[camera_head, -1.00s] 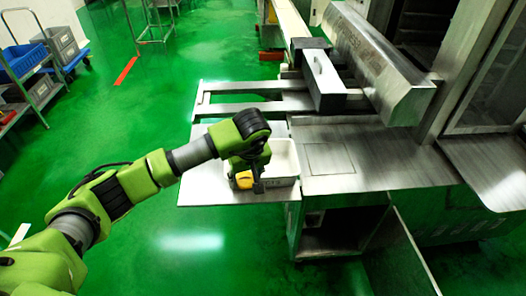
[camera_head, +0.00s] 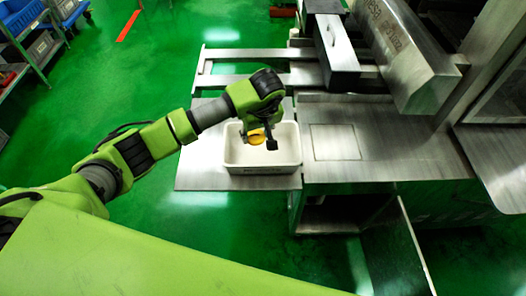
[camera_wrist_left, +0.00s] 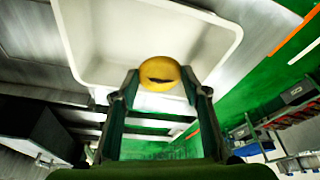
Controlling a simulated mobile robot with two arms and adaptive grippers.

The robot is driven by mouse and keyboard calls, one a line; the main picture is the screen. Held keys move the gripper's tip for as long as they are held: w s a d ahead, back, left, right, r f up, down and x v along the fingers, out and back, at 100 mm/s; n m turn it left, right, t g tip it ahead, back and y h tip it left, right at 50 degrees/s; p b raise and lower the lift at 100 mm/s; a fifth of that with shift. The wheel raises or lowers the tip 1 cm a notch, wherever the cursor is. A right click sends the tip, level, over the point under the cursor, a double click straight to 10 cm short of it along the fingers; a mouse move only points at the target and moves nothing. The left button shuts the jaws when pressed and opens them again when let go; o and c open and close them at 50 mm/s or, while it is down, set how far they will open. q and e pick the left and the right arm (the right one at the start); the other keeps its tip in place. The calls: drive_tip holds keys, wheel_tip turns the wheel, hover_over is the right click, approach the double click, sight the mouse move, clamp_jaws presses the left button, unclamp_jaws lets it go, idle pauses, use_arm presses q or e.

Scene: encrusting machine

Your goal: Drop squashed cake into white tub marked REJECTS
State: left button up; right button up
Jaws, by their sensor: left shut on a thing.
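The squashed cake (camera_head: 256,137) is a round yellow-orange piece. In the left wrist view the cake (camera_wrist_left: 160,73) shows a dark slit across its face. My left gripper (camera_head: 263,139) is shut on it, a finger on each side. The gripper and cake are over the white tub (camera_head: 262,169), which is an open rectangular box; its front marking is too small to read. The tub's white inside and rim (camera_wrist_left: 85,60) fill the upper middle of the left wrist view behind the cake. My right gripper is not in view.
The tub stands on a steel side shelf (camera_head: 205,172) joined to the machine table (camera_head: 400,150). A hopper-like steel housing (camera_head: 405,50) and a conveyor end (camera_head: 335,50) rise behind. Carts with blue and grey bins (camera_head: 20,20) stand far left on green floor.

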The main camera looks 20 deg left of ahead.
use_arm(q)
drive_tip(key=x, duration=0.2)
drive_tip(key=shift+d+f+b, duration=0.15)
drive_tip(key=shift+f+b, duration=0.2)
drive_tip(key=shift+b, duration=0.05)
drive_tip(key=shift+s, duration=0.1)
drive_tip(key=o, duration=1.2)
drive_tip(key=shift+c, duration=0.2)
drive_tip(key=v, duration=1.2)
